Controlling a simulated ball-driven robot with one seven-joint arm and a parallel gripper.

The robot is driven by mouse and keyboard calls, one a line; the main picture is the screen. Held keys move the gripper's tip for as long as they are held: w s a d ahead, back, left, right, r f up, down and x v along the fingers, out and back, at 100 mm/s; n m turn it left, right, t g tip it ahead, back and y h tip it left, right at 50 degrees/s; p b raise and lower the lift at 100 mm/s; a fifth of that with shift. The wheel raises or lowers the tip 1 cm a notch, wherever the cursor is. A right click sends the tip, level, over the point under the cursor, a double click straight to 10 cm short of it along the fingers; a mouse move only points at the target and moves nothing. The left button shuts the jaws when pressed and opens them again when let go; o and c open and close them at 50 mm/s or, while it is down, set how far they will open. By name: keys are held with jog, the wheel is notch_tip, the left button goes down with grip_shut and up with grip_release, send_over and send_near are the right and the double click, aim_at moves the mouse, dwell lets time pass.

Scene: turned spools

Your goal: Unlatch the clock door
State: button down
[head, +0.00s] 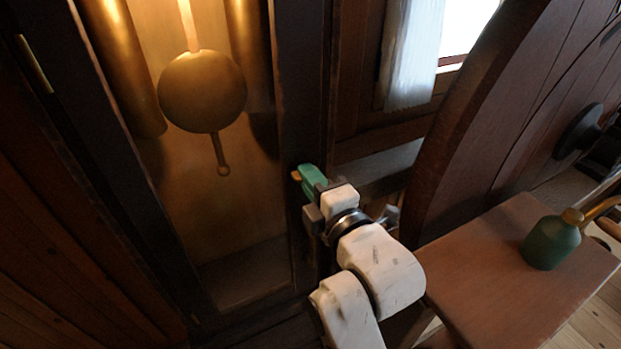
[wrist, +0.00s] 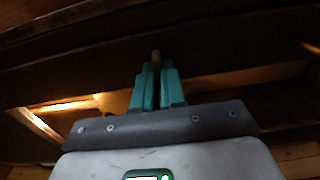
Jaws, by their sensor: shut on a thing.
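The clock door (head: 292,120) is a dark wooden frame around the clock case, with a brass pendulum (head: 202,92) and brass weights inside. My gripper (head: 302,176) is at the right stile of the door. Its green fingers are shut on a small brass-coloured latch (head: 296,175), of which only the tip shows. In the wrist view, my gripper (wrist: 156,72) has its two green fingers close together around the latch (wrist: 156,56), against the dark wood. The door looks closed in its frame. Most of the latch is hidden by the fingers.
A large dark wooden wheel (head: 475,110) stands to the right of my arm. A wooden bench (head: 500,270) with a green bottle (head: 551,242) is at the lower right. A window with a pale curtain (head: 412,50) is behind.

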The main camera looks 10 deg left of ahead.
jog(key=shift+f+m+p, duration=0.1)
jog(key=shift+m+p, duration=2)
jog(key=shift+m, duration=6.7)
jog(key=c, duration=1.2)
grip_release()
jog(key=b+v, duration=0.2)
jog(key=v, duration=0.9)
jog(key=shift+w, duration=0.1)
